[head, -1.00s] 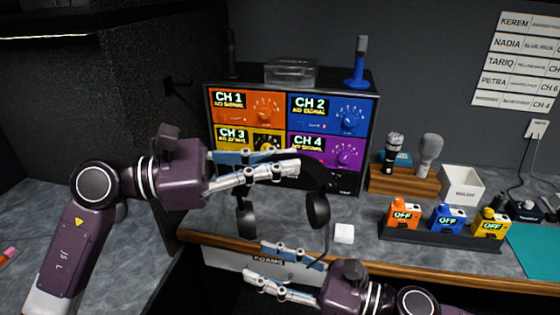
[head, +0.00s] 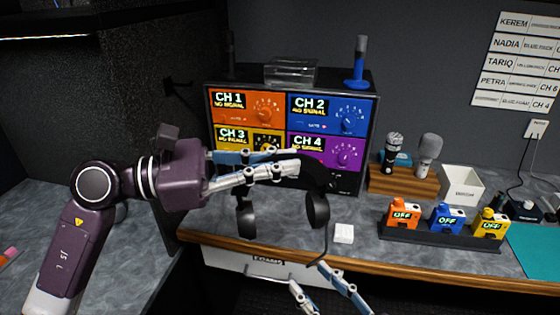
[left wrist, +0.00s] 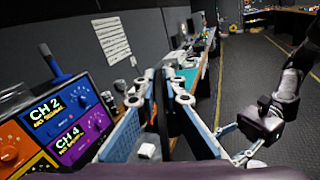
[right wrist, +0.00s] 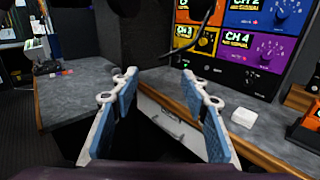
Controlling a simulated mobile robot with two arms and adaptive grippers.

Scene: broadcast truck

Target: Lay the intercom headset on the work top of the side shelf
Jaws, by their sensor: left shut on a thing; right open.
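The black intercom headset (head: 317,209) hangs in the air in front of the channel panel, with its two ear cups downward. My left gripper (head: 298,162) is shut on its headband. In the left wrist view the dark band (left wrist: 164,105) shows between the fingers. My right gripper (head: 310,276) is open and empty, below the headset at the front edge of the main counter; its spread fingers show in the right wrist view (right wrist: 158,85). A grey work top (head: 35,215), apparently the side shelf, lies at left, partly hidden by my left arm.
The panel (head: 290,130) stands behind the headset. A white block (head: 343,233), a rack of belt packs (head: 440,240), microphones (head: 391,152) and a white box (head: 462,184) occupy the counter. A pink-tipped item (head: 10,253) lies on the left top, otherwise mostly clear where visible.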

